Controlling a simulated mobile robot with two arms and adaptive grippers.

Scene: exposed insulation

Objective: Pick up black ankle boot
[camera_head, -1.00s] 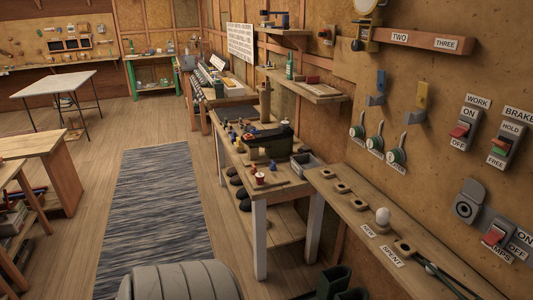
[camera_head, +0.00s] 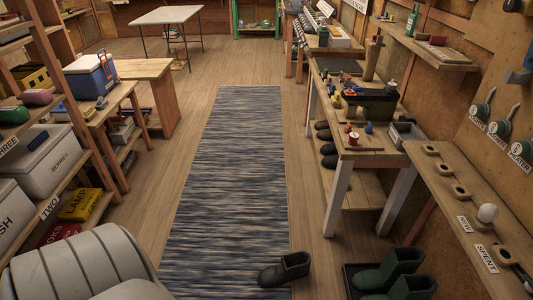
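A black ankle boot (camera_head: 286,270) lies near the bottom centre of the head view. It rests across the right edge of the striped rug, its toe pointing left and its open top to the right. Nothing touches it. A pair of dark green boots (camera_head: 390,273) stands to its right in a black tray (camera_head: 350,284). Several dark shoes (camera_head: 326,147) sit on the lower shelf of the workbench. Neither of my grippers shows in the view.
The striped rug (camera_head: 222,180) runs down the middle and its floor space is clear. A workbench (camera_head: 372,158) stands at the right, beside a shelf with a bulb (camera_head: 487,213). Shelves with white bins (camera_head: 45,160) stand at the left. A grey rounded seat-like form (camera_head: 85,268) fills the lower left.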

